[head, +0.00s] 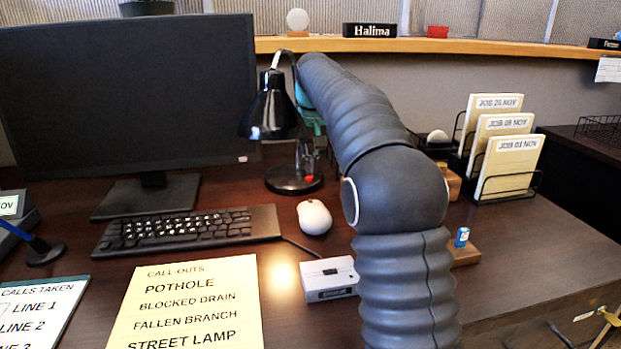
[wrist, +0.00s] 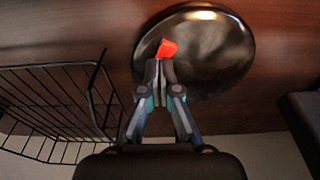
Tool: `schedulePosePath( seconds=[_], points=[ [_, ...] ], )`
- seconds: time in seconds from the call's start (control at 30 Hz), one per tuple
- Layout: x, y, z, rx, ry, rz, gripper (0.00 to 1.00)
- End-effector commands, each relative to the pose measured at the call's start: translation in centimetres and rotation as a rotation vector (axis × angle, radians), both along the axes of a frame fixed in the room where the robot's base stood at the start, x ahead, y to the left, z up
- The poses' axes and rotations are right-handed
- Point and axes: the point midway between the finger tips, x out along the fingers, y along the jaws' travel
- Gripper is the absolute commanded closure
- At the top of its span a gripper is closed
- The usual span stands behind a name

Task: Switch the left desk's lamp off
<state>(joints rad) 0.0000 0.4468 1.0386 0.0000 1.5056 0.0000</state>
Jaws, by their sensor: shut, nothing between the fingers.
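The black desk lamp (head: 270,112) stands behind the mouse, right of the monitor, its shade tilted down. Its bulb is hidden. Its round dark base (head: 286,184) carries a small red switch (head: 309,179). In the wrist view the glossy base (wrist: 215,75) fills the upper middle, with the red switch (wrist: 168,48) on it. My gripper (wrist: 160,66) is shut and empty, fingertips right at the switch's near edge. Whether they touch it I cannot tell. In the head view my arm partly hides my gripper, which points down over the base.
A black wire rack (wrist: 60,95) is left of my gripper in the wrist view. The monitor (head: 130,95), keyboard (head: 188,230) and white mouse (head: 314,217) are near the lamp. A paper organiser (head: 508,150) stands at right. A warm bright patch shows on the desk.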

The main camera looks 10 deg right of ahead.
Motion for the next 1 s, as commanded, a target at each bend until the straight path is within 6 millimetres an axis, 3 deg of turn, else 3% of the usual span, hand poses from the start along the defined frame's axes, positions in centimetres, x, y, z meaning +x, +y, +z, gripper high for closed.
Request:
schedulePosePath(
  seconds=[0.27,1.0],
  points=[
    [0.0,0.0,0.0,0.0,0.0,0.0,1.0],
    [0.0,0.0,4.6,0.0,0.0,0.0,1.0]
  ],
)
